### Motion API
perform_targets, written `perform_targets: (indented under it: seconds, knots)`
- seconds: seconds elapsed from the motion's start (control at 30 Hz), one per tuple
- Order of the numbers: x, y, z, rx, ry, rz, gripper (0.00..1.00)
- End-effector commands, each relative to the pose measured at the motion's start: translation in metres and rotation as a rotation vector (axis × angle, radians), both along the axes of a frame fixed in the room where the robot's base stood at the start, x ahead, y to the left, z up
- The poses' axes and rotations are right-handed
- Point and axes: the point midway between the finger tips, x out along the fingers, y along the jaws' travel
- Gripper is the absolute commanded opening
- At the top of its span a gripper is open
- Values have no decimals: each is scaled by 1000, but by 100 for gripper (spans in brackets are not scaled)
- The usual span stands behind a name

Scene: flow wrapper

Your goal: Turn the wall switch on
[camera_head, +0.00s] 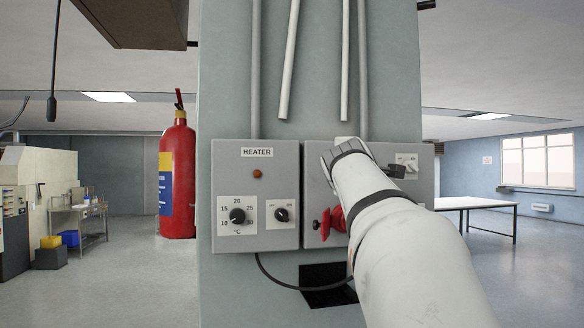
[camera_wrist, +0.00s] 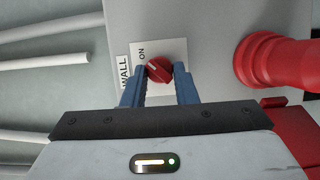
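The wall switch is a small red rotary knob (camera_wrist: 159,69) on a white plate marked ON, beside a WALL label (camera_wrist: 125,73), in the wrist view. The knob's pale pointer mark is on its upper left side. My gripper (camera_wrist: 161,72) has its two blue fingers on either side of the knob, with little or no gap. Whether they press on it cannot be told. In the head view my arm and gripper (camera_head: 335,158) cover the knob, in front of the right grey control box (camera_head: 314,190).
A larger red handle (camera_head: 334,219) sits low on the same box; a big red part (camera_wrist: 282,61) shows close beside the fingers in the wrist view. The heater box (camera_head: 256,185) is to the left, with a red extinguisher (camera_head: 184,165) beyond it. Pipes (camera_head: 290,60) run above.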

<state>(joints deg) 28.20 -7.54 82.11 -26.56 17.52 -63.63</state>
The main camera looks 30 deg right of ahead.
Motion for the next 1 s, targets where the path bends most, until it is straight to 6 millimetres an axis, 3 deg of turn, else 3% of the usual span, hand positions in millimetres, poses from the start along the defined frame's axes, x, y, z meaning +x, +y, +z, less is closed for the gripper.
perform_targets:
  seconds: [0.27, 0.53, 1.0]
  knots:
    - [0, 0, 0, 0, 0, 0, 47]
    - [-2, 2, 0, -1, 0, 0, 47]
    - [-57, 42, 0, 0, -1, 1, 47]
